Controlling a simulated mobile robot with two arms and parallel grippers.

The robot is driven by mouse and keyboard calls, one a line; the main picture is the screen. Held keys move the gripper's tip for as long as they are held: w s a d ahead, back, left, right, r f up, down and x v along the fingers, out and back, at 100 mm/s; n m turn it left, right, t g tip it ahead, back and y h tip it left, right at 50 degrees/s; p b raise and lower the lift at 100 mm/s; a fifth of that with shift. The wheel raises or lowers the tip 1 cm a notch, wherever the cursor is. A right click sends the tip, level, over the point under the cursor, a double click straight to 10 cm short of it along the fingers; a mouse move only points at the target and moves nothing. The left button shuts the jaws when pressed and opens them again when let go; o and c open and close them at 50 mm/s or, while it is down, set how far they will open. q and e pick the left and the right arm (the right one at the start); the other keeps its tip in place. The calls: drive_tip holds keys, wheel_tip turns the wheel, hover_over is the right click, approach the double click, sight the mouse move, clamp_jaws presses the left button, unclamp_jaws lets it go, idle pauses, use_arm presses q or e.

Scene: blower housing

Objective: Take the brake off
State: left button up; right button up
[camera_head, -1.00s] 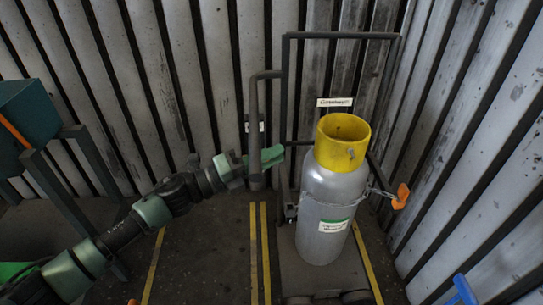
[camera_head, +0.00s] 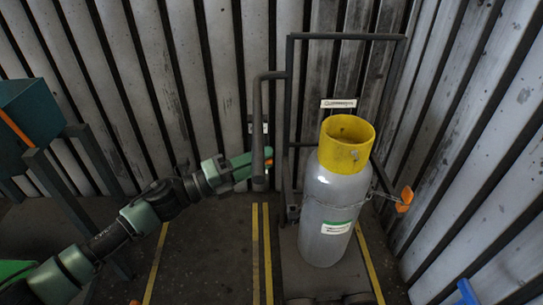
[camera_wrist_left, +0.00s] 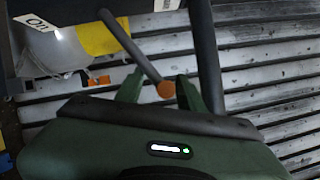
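A trolley with a dark tube frame (camera_head: 340,36) carries a grey gas cylinder (camera_head: 328,220) with a yellow collar (camera_head: 345,150). My left gripper (camera_wrist_left: 160,92) is open, with one green finger on each side of that orange end. Whether the fingers touch it I cannot tell. In the head view my left gripper (camera_head: 264,161) is at the trolley's dark left post (camera_head: 258,120), which partly hides it. My right gripper is not in view.
A chain with an orange hook (camera_head: 404,198) is around the cylinder. A corrugated metal wall (camera_head: 160,80) stands close behind and to the right. A green box on a stand (camera_head: 28,112) is at the left. A blue object (camera_head: 466,292) shows at the bottom right. Yellow lines mark the floor.

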use_arm(q)
drive_tip(key=v, duration=0.4)
drive_tip(key=shift+s+a, duration=0.1)
drive_tip(key=shift+a, duration=0.25)
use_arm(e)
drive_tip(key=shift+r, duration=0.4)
